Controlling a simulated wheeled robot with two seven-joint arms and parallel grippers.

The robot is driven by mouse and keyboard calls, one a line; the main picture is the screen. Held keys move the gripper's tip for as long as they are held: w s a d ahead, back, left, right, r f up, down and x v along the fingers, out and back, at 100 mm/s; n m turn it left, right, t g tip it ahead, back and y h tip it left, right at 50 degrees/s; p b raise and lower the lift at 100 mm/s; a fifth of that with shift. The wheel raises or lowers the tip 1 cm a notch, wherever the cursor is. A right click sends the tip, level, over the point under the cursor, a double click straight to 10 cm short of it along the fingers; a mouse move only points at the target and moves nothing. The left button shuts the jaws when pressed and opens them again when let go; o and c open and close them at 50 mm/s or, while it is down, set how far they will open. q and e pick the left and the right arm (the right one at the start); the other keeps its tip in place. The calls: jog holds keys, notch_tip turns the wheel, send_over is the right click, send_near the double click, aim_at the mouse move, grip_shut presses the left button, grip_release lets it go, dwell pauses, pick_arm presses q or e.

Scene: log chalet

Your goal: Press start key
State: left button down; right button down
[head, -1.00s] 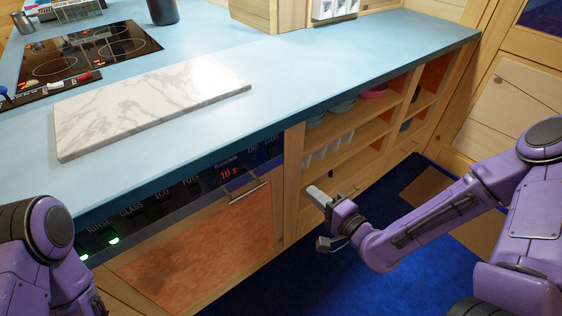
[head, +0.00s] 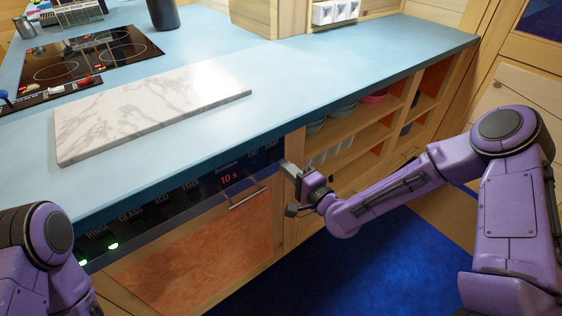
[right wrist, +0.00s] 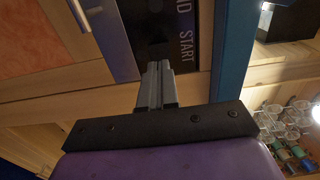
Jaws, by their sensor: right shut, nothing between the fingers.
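The START label (right wrist: 187,46) shows on the dark control panel (head: 195,190) of the built-in appliance under the counter. In the right wrist view it lies just right of and beyond my fingertips. In the head view it is small at the panel's right end. My right gripper (head: 287,168) is shut and empty, just in front of that end of the panel. Its two fingers also show pressed together in the right wrist view (right wrist: 158,66), close to the dark area beside the label. I cannot tell whether they touch it. Of my left side only purple arm links show.
The blue countertop (head: 290,70) overhangs the panel. A bar handle (head: 247,196) sticks out below the display. A marble board (head: 150,105) and a hob (head: 85,58) are on top. Open shelves (head: 365,135) stand to the right, above free blue floor (head: 360,265).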

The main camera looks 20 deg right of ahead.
aim_at(274, 156)
jog(key=shift+x, duration=1.75)
